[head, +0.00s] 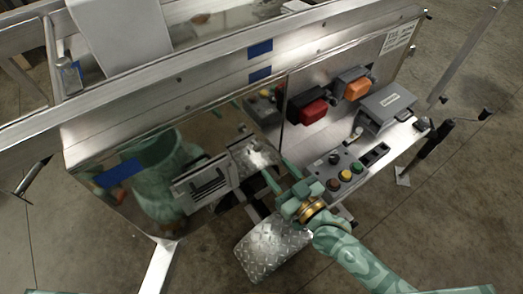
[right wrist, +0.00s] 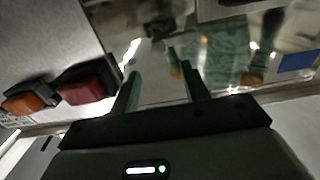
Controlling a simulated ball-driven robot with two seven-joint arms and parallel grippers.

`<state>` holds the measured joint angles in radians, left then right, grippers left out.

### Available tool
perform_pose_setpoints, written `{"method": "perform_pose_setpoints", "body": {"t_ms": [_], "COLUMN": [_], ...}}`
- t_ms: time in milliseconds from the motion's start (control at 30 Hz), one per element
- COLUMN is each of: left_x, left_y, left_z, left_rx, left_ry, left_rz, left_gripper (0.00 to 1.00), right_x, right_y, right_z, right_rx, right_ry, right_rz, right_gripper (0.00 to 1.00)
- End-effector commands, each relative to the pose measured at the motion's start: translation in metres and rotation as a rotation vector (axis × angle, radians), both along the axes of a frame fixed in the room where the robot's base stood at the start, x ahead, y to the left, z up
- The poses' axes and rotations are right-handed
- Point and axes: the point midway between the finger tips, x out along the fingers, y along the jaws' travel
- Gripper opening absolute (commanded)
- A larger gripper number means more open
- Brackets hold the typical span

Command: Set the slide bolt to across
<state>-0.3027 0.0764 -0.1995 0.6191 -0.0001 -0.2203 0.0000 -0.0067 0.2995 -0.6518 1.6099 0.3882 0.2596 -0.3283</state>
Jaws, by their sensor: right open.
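I cannot make out the slide bolt for certain in either view. A small pale fitting (head: 356,132) stands at the back of the control shelf in the head view, too small to identify. My right gripper (head: 278,174) is open and empty in front of the shiny trailer wall, left of the push buttons. In the right wrist view its two fingers (right wrist: 153,66) stand apart, pointing at the mirror-like wall with nothing between them. Whether the fingertips touch the wall I cannot tell. My left gripper is in neither view.
A red lamp (head: 309,110) and an orange lamp (head: 353,88) stick out of the wall. The shelf carries a button box (head: 336,172) and a grey box (head: 386,106). A louvred vent (head: 204,181) and a tread-plate fender (head: 275,248) are close to the gripper.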

Motion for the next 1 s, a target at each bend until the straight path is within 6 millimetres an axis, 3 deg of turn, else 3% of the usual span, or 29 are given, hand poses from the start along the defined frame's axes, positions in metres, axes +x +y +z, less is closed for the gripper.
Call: {"method": "perform_pose_setpoints", "body": {"t_ms": [133, 333, 767, 933, 1000], "left_x": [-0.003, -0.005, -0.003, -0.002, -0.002], "left_y": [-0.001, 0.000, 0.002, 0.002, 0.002], "left_z": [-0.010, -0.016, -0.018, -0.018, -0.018], "left_rx": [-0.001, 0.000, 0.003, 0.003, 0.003], "left_ry": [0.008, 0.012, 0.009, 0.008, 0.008], "left_rz": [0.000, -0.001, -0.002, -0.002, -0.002], "left_gripper": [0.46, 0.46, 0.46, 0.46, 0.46], "right_x": [0.031, 0.058, 0.068, 0.067, 0.067], "right_y": [0.021, 0.038, 0.045, 0.045, 0.044], "right_z": [-0.002, -0.002, 0.000, 0.000, 0.000], "right_rx": [0.001, -0.001, -0.002, -0.002, -0.001], "right_ry": [0.000, 0.002, 0.001, 0.001, 0.002], "right_rz": [-0.001, -0.001, -0.001, -0.001, -0.001], "right_gripper": [0.46, 0.46, 0.46, 0.00, 0.00]}}
